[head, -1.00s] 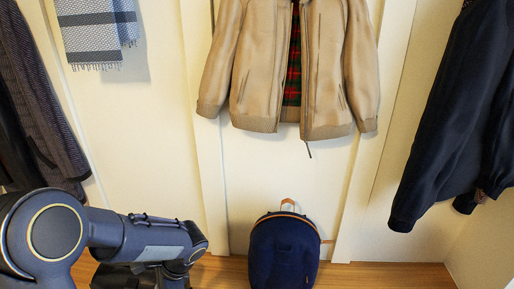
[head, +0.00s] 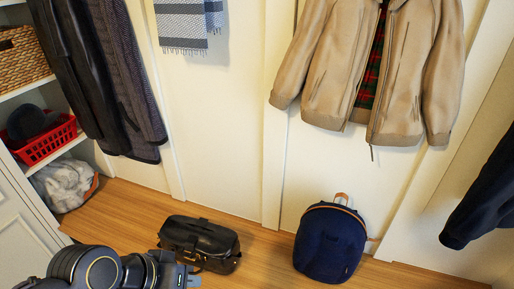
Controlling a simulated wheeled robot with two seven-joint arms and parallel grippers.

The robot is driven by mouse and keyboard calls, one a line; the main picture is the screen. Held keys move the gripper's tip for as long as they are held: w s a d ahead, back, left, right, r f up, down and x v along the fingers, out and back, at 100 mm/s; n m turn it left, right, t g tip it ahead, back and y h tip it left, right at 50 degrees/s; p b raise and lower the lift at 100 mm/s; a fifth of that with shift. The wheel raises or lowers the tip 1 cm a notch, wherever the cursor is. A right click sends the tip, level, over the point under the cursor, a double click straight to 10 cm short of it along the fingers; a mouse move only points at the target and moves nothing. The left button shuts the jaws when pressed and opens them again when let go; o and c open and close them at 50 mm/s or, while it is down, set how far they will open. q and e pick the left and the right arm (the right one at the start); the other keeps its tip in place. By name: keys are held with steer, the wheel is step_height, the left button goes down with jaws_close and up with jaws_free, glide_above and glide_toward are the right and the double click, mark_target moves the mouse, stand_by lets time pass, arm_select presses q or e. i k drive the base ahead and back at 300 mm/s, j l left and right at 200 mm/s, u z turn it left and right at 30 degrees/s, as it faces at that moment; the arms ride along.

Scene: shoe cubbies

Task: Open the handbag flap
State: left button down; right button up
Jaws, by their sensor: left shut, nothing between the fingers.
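A black leather handbag (head: 213,240) lies on the wooden floor near the wall, left of the backpack. Its top looks covered, and its flap and clasp are too small and dark to make out. My left arm comes in from the bottom left, and my left gripper (head: 190,280) is low in the picture, just in front of the bag's lower left side. It is shut and holds nothing. I cannot tell whether it touches the bag. My right gripper is out of view.
A dark blue backpack (head: 330,243) stands right of the bag. A shelf at the left holds a wicker basket (head: 22,58) and a red basket (head: 45,145). A beige jacket (head: 415,75) and dark coats hang above. Floor between bag and backpack is clear.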

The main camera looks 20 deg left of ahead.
mark_target(192, 235)
steer(key=u, duration=1.2)
